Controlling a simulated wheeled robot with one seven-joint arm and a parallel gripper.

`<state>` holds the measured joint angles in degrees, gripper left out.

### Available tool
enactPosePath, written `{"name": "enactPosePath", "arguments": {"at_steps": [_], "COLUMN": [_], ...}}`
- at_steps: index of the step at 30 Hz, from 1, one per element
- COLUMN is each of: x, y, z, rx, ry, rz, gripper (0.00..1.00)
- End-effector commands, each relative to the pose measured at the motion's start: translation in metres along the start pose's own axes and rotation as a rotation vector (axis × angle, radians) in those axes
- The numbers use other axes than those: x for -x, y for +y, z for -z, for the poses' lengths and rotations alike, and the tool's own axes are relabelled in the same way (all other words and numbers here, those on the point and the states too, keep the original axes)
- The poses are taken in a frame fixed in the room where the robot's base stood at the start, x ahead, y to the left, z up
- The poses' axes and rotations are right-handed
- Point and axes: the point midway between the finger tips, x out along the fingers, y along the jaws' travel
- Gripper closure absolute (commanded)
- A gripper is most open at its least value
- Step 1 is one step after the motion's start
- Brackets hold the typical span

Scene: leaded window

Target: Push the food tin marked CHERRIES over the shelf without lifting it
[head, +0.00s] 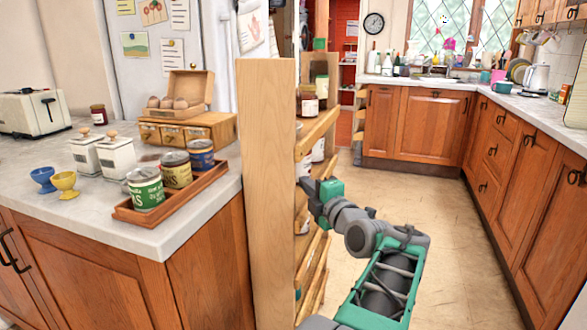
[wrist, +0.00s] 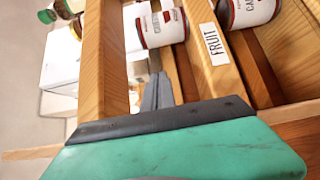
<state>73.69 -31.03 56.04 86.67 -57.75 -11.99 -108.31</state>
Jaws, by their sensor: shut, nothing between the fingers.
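In the wrist view a tin (wrist: 161,27) with a white label and red lettering lies beyond my fingertips; the lettering is partly readable and looks like CHERRIES. A slat partly hides it. My gripper (wrist: 158,88) is shut and empty, its fingers pointing toward this tin; I cannot tell if they touch it. A second tin (wrist: 248,12) with a dark red and white label is to the right, cut by the frame. The shelf slat (wrist: 213,55) bears a FRUIT label. In the head view my gripper (head: 307,188) is at the shelf's open side, its fingertips partly hidden.
The tall wooden end panel (head: 268,180) of the shelf hides much of its inside in the head view. A jar (head: 309,105) stands on an upper tier. The counter at left holds a wooden tray (head: 125,215) with several tins. Floor (head: 445,215) right of my arm is clear.

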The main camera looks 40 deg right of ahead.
Motion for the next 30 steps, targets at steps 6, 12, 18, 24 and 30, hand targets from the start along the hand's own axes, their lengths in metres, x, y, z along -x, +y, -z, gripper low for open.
{"name": "enactPosePath", "arguments": {"at_steps": [6, 12, 18, 24, 30], "x": [-0.049, -0.088, -0.104, -0.107, -0.108], "y": [-0.002, -0.003, -0.001, -0.001, -0.001], "z": [0.002, -0.007, -0.023, -0.025, -0.024], "rx": [-0.003, -0.003, -0.002, -0.002, -0.002], "ry": [0.006, 0.003, 0.004, 0.005, 0.007], "rz": [0.001, 0.001, 0.000, 0.000, 0.000], "gripper": [1.00, 1.00, 1.00, 1.00, 1.00]}}
